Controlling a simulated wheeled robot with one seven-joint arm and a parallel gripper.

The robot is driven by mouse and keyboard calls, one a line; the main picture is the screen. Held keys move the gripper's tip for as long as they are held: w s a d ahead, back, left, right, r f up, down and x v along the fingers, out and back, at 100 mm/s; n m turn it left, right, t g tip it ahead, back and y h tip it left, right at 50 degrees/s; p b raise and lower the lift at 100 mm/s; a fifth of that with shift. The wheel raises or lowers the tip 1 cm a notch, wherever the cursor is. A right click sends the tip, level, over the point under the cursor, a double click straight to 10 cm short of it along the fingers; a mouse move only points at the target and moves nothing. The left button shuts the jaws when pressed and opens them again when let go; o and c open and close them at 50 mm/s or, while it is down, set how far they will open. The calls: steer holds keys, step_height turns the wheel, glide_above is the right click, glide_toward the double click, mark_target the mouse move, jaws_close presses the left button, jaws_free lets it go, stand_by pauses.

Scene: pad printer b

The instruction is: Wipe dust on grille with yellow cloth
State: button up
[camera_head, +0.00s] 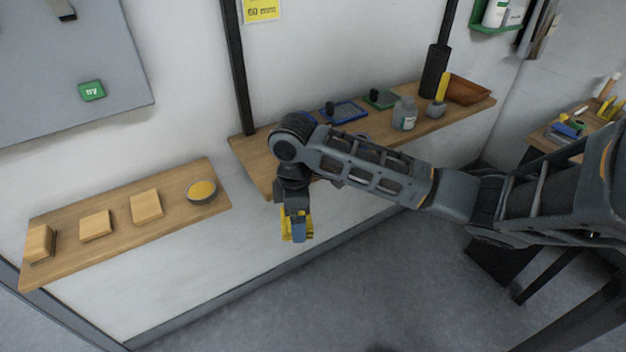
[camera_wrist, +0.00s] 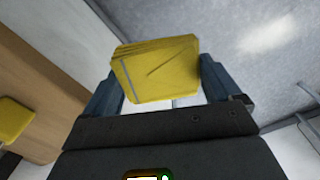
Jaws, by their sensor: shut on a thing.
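My gripper (camera_head: 298,232) is shut on a folded yellow cloth (camera_head: 286,226) and holds it in the air in front of the wall, below the gap between the two wooden shelves. In the wrist view the yellow cloth (camera_wrist: 158,70) sits between the two blue-grey fingers of my gripper (camera_wrist: 160,85). It is a thick folded block with a pale stripe along one edge. No grille and no dust can be made out in either view.
The left shelf (camera_head: 120,248) bears several tan blocks and a bowl (camera_head: 202,192) with yellow contents. A side table stands far right. The floor below is clear.

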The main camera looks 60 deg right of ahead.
steer(key=w+a+f+m, duration=0.2)
steer(key=a+f+m, duration=0.1)
steer(key=a+f, duration=0.7)
steer(key=w+a+f+m, duration=0.2)
steer(key=a+f+m, duration=0.1)
steer(key=a+f, duration=0.7)
step_height(320, 180, down, 2)
steer(key=shift+w+a+m, duration=0.15)
steer(key=shift+a+m, duration=0.15)
steer(key=shift+m, duration=0.1)
